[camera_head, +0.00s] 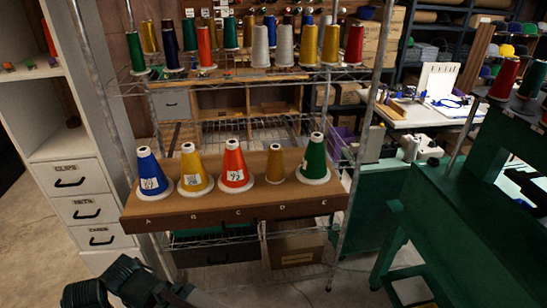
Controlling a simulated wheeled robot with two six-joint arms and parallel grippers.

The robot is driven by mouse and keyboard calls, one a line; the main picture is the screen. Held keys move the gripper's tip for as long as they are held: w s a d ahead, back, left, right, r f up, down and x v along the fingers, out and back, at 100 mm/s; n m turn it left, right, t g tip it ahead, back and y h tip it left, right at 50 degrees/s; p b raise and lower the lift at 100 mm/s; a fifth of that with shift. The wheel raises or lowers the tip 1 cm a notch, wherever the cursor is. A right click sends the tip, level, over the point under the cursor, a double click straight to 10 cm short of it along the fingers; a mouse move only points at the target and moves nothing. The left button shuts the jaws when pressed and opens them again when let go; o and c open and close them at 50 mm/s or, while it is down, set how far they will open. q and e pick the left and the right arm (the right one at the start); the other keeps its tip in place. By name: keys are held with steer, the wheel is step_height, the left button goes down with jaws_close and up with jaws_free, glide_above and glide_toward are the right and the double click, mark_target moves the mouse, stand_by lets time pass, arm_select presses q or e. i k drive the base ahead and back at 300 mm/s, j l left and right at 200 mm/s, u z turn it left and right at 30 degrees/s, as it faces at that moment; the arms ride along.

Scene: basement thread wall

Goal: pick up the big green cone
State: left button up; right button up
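A big green cone of thread (313,160) stands upright on a white base at the right end of a brown wooden board (235,207), by the letter E. A smaller gold cone (274,163) stands to its left without a visible white base. Orange-red (234,164), yellow (194,168) and blue (151,174) cones stand further left. Black parts of what looks like my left arm and gripper (125,284) show at the bottom left, below and apart from the board. Its fingertips cannot be made out. My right gripper is not in view.
The board rests on a wire rack with metal posts (356,140). More cones, some green (136,52), stand on the upper shelf. A white drawer cabinet (75,182) stands left, a green bench (450,200) right. Floor shows in front.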

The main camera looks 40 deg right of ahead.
mark_target(313, 170)
steer(key=i+j+z, duration=0.15)
steer(key=i+j, duration=0.35)
steer(key=z, duration=1.55)
